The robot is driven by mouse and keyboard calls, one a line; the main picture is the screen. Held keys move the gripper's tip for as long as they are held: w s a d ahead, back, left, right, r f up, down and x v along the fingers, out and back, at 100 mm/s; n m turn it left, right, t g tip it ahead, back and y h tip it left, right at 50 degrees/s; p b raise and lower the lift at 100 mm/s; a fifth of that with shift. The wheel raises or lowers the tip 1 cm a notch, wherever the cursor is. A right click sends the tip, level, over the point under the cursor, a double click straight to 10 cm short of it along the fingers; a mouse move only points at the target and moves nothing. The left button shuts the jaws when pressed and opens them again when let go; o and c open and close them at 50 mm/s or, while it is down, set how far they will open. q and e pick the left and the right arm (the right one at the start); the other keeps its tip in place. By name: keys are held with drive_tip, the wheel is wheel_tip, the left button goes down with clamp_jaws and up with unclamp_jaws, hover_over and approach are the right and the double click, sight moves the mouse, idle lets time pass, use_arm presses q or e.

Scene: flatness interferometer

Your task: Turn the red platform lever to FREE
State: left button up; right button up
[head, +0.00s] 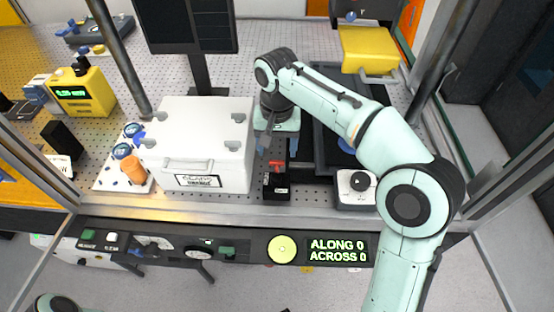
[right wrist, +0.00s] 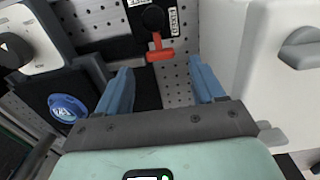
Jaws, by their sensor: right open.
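The red platform lever (head: 277,168) stands on a small black block (head: 277,187) with white labels, right of the white box. In the right wrist view the red lever (right wrist: 159,52) has a T-shaped end pointing down toward my fingers, and its black base (right wrist: 143,38) carries labels that I cannot read with certainty. My right gripper (head: 277,147) is just behind and above the lever. Its blue fingers are spread apart and empty; in the wrist view the gripper (right wrist: 162,82) has the lever beyond the gap between its tips, apparently untouched. My left gripper is out of view.
The white box (head: 207,145) stands close left of the lever. A white dial unit (head: 355,188) and a black tray (head: 325,120) are at the right. The front rail carries a display (head: 338,250) reading ALONG 0, ACROSS 0. A yellow block (head: 368,50) is farther back.

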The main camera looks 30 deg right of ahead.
sight(277, 161)
drive_tip(key=shift+f+b, duration=0.35)
drive_tip(key=shift+f, duration=1.85)
drive_tip(key=shift+c, duration=0.3)
drive_tip(key=c, duration=1)
